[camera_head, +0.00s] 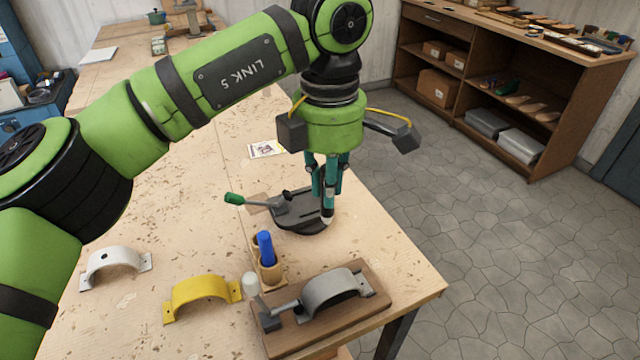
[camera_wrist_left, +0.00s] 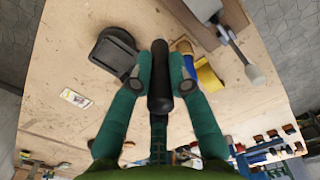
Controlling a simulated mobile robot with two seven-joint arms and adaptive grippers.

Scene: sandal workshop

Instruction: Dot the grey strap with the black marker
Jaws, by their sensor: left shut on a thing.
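My left gripper (camera_head: 326,184) points down over the right part of the table, shut on the black marker (camera_head: 328,210). In the left wrist view the marker (camera_wrist_left: 160,88) is a dark cylinder between the two green fingers of the gripper (camera_wrist_left: 161,72). In the head view its lower end shows a pale band and stands in front of a dark press base. The grey strap (camera_head: 331,290) is an arch on a wooden board (camera_head: 372,308) at the front right, nearer the camera than the marker and apart from it. My right gripper is not in view.
A wooden holder (camera_head: 271,273) with a blue marker (camera_head: 265,246) stands left of the board. A yellow strap (camera_head: 196,295) and a white strap (camera_head: 113,263) lie farther left. The table edge is close on the right.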

